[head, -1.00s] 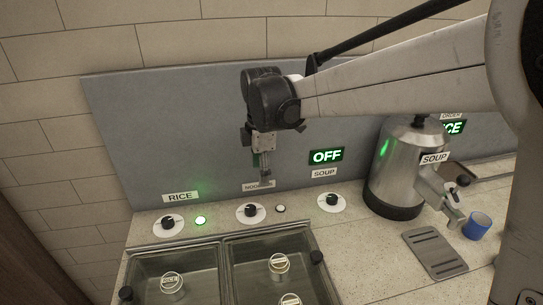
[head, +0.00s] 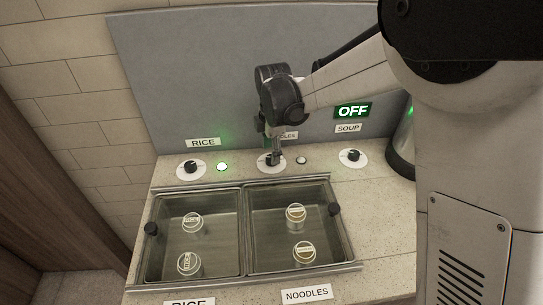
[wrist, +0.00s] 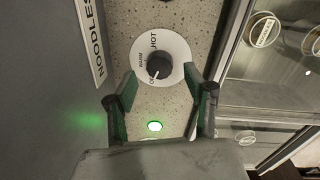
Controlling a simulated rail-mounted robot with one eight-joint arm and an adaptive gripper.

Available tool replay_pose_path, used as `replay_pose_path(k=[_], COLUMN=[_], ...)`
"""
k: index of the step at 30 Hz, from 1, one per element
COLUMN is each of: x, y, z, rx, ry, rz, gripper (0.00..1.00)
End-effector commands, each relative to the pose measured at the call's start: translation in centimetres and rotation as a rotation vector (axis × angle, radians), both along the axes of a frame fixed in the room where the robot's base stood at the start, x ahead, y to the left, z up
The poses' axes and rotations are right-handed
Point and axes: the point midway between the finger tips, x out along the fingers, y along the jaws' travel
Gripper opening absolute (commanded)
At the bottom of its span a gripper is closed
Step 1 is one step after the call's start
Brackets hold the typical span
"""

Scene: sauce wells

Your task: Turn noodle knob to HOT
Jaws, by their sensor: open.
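The noodle knob (wrist: 159,66) is a black knob on a round white dial (wrist: 178,50) marked HOT. In the wrist view its white pointer aims to the lower left, by lettering that seems to read OFF, away from HOT. A NOODLES label (wrist: 90,40) is on the wall beside it. My gripper (wrist: 160,82) is open, with one finger on each side of the dial's lower part; I cannot tell whether either touches. In the head view my gripper (head: 276,160) points down at the noodle dial (head: 262,164) and hides much of the knob.
The rice knob (head: 190,166) and its lit green lamp (head: 222,167) are to the left. An unlit lamp (head: 301,160) and the soup knob (head: 353,155) are to the right. The wells' metal rim (head: 244,215) lies in front; the grey back wall (head: 190,80) is close behind.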

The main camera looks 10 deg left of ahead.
Motion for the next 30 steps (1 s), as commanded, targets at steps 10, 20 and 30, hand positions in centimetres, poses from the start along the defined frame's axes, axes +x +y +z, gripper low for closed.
replay_pose_path(k=[10,20,30], x=[0.1,0.1,0.1], y=[0.1,0.1,0.1], z=[-2.8,-2.8,-2.8], rx=[0.0,0.0,0.0], ry=[0.0,0.0,0.0], rz=[0.0,0.0,-0.001], gripper=[0.48,0.39,0.03])
